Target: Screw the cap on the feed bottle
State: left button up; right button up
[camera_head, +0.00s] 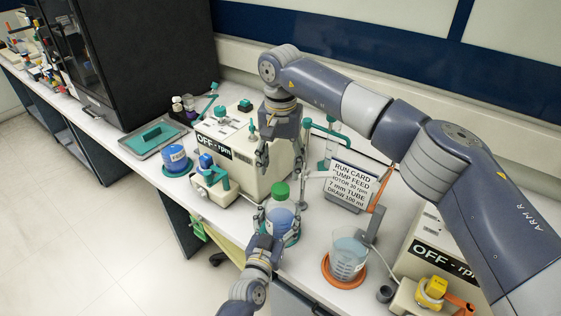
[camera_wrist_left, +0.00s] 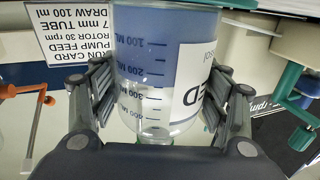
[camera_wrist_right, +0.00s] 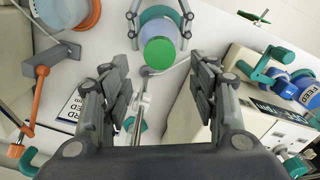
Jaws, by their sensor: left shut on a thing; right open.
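The feed bottle (camera_head: 279,214) stands upright at the bench front, with blue liquid inside. A green cap (camera_head: 281,190) sits on its top; I cannot tell how tight it is. My left gripper (camera_head: 280,232) is shut around the bottle. In the left wrist view the bottle (camera_wrist_left: 150,75) shows upside down between the fingers, with volume marks and a partly seen label. My right gripper (camera_head: 281,168) is open and empty above the cap. In the right wrist view the cap (camera_wrist_right: 160,53) lies ahead between the open fingers, apart from them.
A pump (camera_head: 240,150) reading OFF stands behind left, with a blue container (camera_head: 175,161) beside it. A run card (camera_head: 350,186) stands to the right. A beaker (camera_head: 348,255) sits on an orange ring, near a second pump (camera_head: 440,250). A grey tray (camera_head: 140,150) lies far left.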

aim_at(281, 188)
notch_tip(281, 188, down, 8)
jog(key=shift+r, duration=0.1)
pick_arm(q)
jog(key=shift+f, duration=0.1)
dwell(0.3)
pick_arm(e)
jog(key=c, duration=1.2)
jog(key=shift+o, duration=0.2)
jog(key=shift+m, duration=0.3)
